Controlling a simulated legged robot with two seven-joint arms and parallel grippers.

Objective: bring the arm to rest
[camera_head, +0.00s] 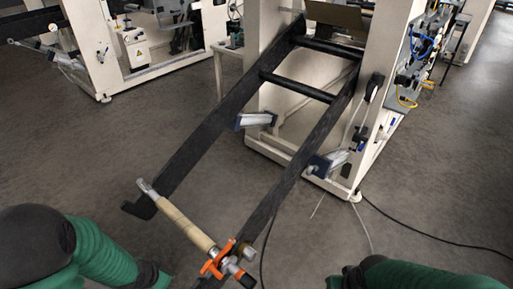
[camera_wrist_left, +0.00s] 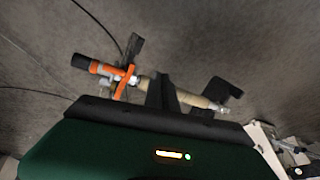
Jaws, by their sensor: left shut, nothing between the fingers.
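My left arm comes in at the lower left of the head view, green with dark joints; its gripper is out of that picture. In the left wrist view my left gripper (camera_wrist_left: 161,80) shows as a dark upright shape above my green wrist, shut and empty. Behind it is the tan roll core on its shaft (camera_head: 180,220), with an orange handle (camera_head: 216,261); the core also shows in the wrist view (camera_wrist_left: 190,99). A green part of my right arm shows at the lower right; its gripper is out of the picture.
The shaft lies across two long black arms (camera_head: 290,190) of a cream machine frame (camera_head: 275,130). Blue-grey cylinders stand beside these arms. Dark cables (camera_head: 430,232) run over the floor at right. The grey floor (camera_head: 90,150) at left is clear.

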